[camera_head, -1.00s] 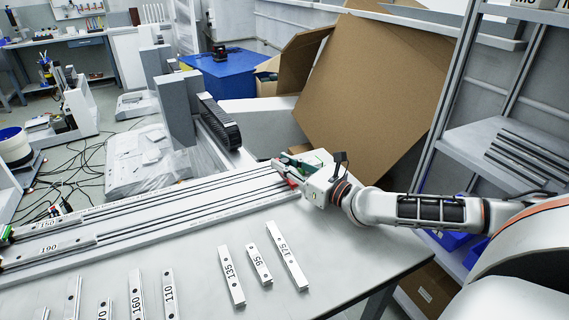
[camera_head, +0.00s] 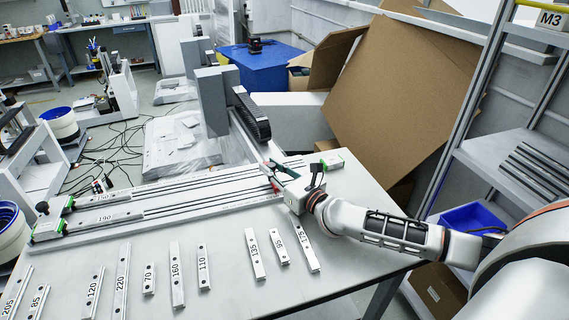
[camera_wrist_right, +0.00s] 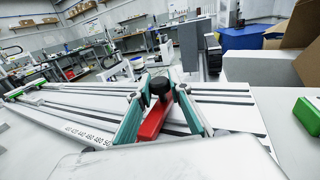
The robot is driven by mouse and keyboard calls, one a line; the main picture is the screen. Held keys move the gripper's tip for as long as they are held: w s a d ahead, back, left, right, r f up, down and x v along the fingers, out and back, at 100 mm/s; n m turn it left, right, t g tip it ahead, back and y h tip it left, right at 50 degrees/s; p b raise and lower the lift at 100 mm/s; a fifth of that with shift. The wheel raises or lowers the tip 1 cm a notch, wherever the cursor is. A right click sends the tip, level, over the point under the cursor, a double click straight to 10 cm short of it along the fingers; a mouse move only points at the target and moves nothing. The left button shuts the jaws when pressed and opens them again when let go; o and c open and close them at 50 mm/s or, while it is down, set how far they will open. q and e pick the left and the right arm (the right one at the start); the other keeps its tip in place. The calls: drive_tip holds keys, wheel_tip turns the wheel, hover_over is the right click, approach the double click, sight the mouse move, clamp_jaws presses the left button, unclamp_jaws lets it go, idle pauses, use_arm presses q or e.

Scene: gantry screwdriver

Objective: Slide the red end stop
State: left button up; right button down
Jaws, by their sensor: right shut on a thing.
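The red end stop (camera_head: 276,186) sits on the long aluminium rails (camera_head: 190,195), near their right end. In the right wrist view the red end stop (camera_wrist_right: 152,124) has a black knob (camera_wrist_right: 160,88) on top. My right gripper (camera_head: 273,172) reaches in from the right. In the wrist view its two green fingers (camera_wrist_right: 157,105) close around the knob from both sides, just above the red body. The gripper's body hides part of the rails. My left gripper is in neither view.
Several numbered metal bars, such as 135 (camera_head: 254,254), lie in front of the rails. A green end block (camera_head: 331,162) is at the right. A black cable chain (camera_head: 252,116) and large cardboard (camera_head: 400,105) stand behind. A shelf (camera_head: 500,165) stands right.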

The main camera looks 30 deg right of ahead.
drive_tip(key=c, duration=1.8)
unclamp_jaws()
drive_tip(key=shift+c, duration=0.2)
drive_tip(key=s, duration=0.4)
drive_tip(key=s+d, duration=0.1)
drive_tip(key=s, duration=0.6)
drive_tip(key=shift+s+d, duration=0.4)
